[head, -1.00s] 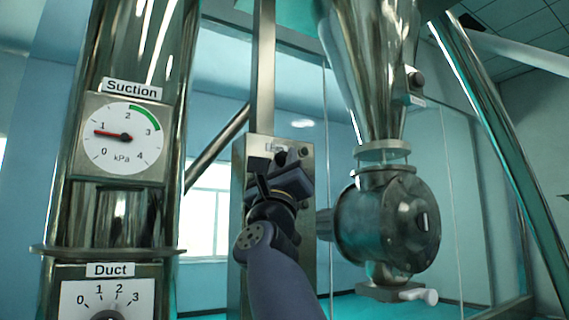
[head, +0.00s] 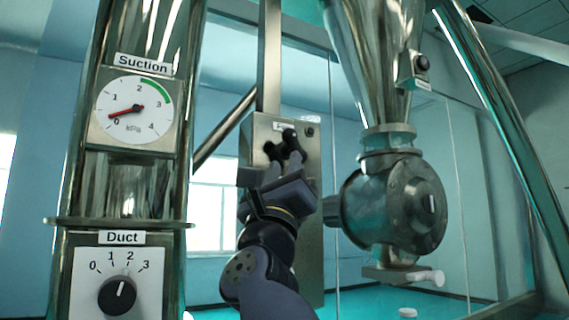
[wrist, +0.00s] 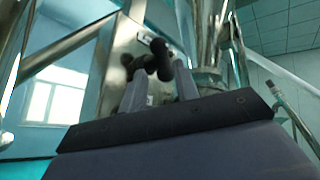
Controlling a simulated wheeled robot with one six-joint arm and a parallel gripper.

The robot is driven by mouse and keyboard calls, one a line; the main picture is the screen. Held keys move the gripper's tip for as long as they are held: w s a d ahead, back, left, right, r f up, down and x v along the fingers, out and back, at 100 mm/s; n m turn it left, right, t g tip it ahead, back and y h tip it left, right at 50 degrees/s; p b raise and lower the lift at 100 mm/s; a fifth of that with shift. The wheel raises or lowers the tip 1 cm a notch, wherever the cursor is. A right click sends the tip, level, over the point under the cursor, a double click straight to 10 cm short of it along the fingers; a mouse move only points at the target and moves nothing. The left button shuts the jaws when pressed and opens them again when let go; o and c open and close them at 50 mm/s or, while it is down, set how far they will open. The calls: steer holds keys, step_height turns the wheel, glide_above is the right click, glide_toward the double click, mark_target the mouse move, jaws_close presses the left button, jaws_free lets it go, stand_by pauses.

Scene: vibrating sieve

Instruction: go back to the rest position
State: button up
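My gripper (head: 283,150) is raised in front of a grey metal control box (head: 309,230) on a post. I cannot tell whether the tips touch each other or the box.
Left stands a shiny column with a Suction gauge (head: 133,110), needle near 0, and a Duct knob (head: 117,296) turned to about 2. Right of the box is a round metal valve housing (head: 405,210) under a cone (head: 375,60). A slanted leg (head: 500,120) stands far right.

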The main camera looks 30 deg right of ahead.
mark_target(290, 143)
steer(key=shift+s+a+f, duration=0.25)
steer(key=shift+s+f, duration=0.1)
steer(key=shift+f, duration=0.15)
steer(key=p+x, duration=0.4)
steer(key=x, duration=0.7)
steer(key=shift+w, duration=0.1)
steer(key=shift+p, duration=0.3)
steer(key=shift+f, duration=0.25)
